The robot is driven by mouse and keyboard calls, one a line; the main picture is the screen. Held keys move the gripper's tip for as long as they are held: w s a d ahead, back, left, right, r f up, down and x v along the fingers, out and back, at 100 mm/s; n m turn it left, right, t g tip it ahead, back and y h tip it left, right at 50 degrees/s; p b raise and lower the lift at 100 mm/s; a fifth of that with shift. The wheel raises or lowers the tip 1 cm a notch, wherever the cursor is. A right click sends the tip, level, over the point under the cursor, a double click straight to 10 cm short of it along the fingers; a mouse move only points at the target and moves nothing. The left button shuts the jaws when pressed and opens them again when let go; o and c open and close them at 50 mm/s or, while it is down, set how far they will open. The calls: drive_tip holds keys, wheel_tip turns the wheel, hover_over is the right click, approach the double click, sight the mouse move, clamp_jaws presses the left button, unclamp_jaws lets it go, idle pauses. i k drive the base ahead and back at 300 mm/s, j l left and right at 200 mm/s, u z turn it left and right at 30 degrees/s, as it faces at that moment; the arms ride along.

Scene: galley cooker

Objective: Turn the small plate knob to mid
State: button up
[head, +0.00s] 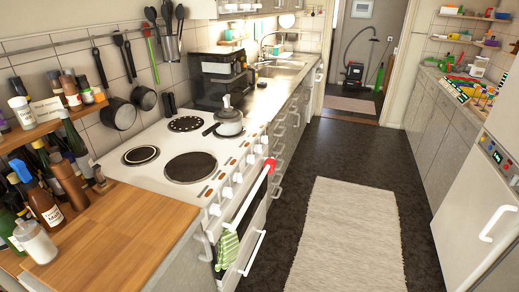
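A white cooker (157,139) stands at the left with several white knobs (238,177) in a row along its front edge. Its top has several dark plates of different sizes. A small plate (141,155) lies at the near left, and a large plate (190,167) lies nearer the front. A grey lidded pot (229,122) stands on the far right part of the top. I cannot tell which knob belongs to the small plate, or how the knobs are turned. My gripper is not in view.
A wooden counter (115,235) with bottles adjoins the near side. A green-striped towel (227,248) hangs from the cooker's front rail, and a red item (269,165) is near the knobs. The floor with a pale rug (345,235) is clear; a white appliance (480,205) stands right.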

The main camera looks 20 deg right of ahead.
sight(258, 148)
drive_tip(key=i+l+z, duration=0.1)
drive_tip(key=i+l, duration=0.25)
drive_tip(key=i+l+z, duration=0.1)
drive_tip(key=i+l, duration=0.25)
drive_tip(key=i, duration=0.2)
drive_tip(key=i+l+z, duration=0.1)
drive_tip(key=i+l, duration=0.2)
drive_tip(key=i, duration=0.15)
drive_tip(key=i+l+z, duration=0.1)
drive_tip(key=i+l, duration=0.15)
drive_tip(key=i, duration=0.2)
drive_tip(key=i+l+z, duration=0.1)
drive_tip(key=i+l, duration=0.15)
drive_tip(key=i, duration=0.25)
